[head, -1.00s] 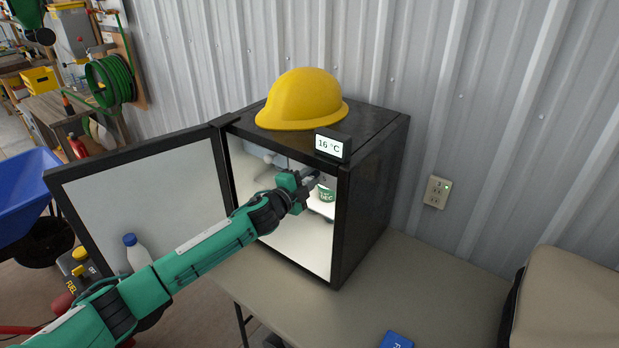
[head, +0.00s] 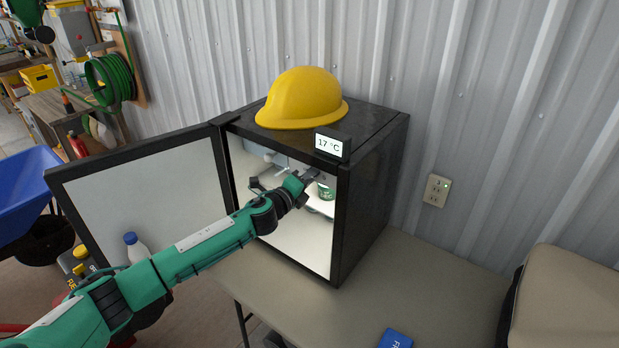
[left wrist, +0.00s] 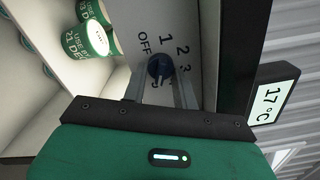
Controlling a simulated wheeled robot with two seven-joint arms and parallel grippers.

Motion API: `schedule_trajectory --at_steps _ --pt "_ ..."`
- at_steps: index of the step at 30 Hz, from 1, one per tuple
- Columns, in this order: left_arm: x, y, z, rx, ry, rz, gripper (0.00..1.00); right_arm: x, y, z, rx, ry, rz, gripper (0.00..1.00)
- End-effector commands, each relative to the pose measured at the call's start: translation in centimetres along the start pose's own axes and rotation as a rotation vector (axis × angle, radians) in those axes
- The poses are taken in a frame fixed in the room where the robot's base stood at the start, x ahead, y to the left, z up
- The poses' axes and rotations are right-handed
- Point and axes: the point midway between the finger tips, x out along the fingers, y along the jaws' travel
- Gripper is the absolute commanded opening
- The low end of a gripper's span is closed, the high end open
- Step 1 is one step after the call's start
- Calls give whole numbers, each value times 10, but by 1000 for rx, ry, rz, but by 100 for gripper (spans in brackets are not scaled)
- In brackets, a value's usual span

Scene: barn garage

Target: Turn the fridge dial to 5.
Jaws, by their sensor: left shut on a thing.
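The small black fridge (head: 375,190) stands on the table with its door (head: 140,195) swung open to the left. My fingers partly cover the other marks, and I cannot tell which mark the dial points to. My left gripper (head: 314,176) reaches into the fridge; it also shows in the left wrist view (left wrist: 161,80), shut on the dial. The display (head: 331,145) on the fridge reads 17 °C. My right gripper is not in view.
A yellow hard hat (head: 302,98) sits on the fridge. Green-and-white cups (left wrist: 84,40) stand inside, close beside the dial panel. The door's inner side holds a white bottle (head: 136,250). A wall outlet (head: 436,190) is to the right.

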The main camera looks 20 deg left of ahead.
Motion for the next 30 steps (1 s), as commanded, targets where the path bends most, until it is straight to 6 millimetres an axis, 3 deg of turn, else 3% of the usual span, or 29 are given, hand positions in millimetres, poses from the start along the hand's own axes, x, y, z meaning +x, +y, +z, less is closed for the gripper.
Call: schedule_trajectory --at_steps 14,15,18,30 --pt "0 2 -1 15 2 2 6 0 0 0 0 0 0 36" --pt "0 2 -1 15 2 2 33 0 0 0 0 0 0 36" --pt "0 1 -1 14 2 2 50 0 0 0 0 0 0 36" --pt "-7 2 -1 14 0 1 50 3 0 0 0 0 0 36"
